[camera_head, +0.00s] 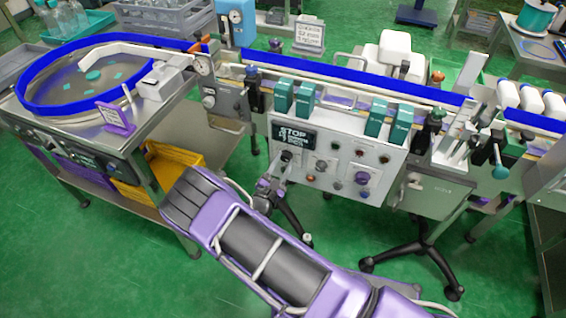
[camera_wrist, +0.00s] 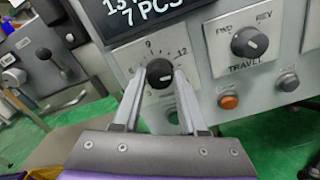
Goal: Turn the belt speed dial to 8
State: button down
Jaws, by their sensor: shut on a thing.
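The belt speed dial is a round black knob (camera_wrist: 160,72) on a white plate marked with numbers; 9 shows at the top and 12 at the upper right. Its name label is not readable. My gripper (camera_wrist: 160,84) has one finger on each side of the knob and is shut on it. A pale mark shows on the knob's face, but I cannot tell exactly which number it points at. In the head view, my gripper (camera_head: 283,166) is at the left part of the grey control panel (camera_head: 330,189), and the knob is small there.
Right of the dial is a black FWD/REV selector knob (camera_wrist: 249,42), with an orange button (camera_wrist: 229,101) and a grey button (camera_wrist: 288,81) below it. A dark display (camera_wrist: 148,12) sits just above the dial. A grey box with a black lever (camera_wrist: 47,56) is at left.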

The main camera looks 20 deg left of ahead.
jog(key=shift+s+f+m, duration=0.15)
jog(key=shift+f+m, duration=0.05)
jog(key=shift+m, duration=1.1)
jog(key=c, duration=0.8)
grip_release()
jog(key=shift+a, duration=0.1)
jog(key=o, duration=0.4)
jog(key=shift+r, duration=0.1)
jog(key=shift+c, duration=0.2)
jog(key=s+a, duration=0.1)
jog(key=s, duration=1.6)
jog(key=shift+s, duration=0.15)
jog(key=shift+a, duration=0.15)
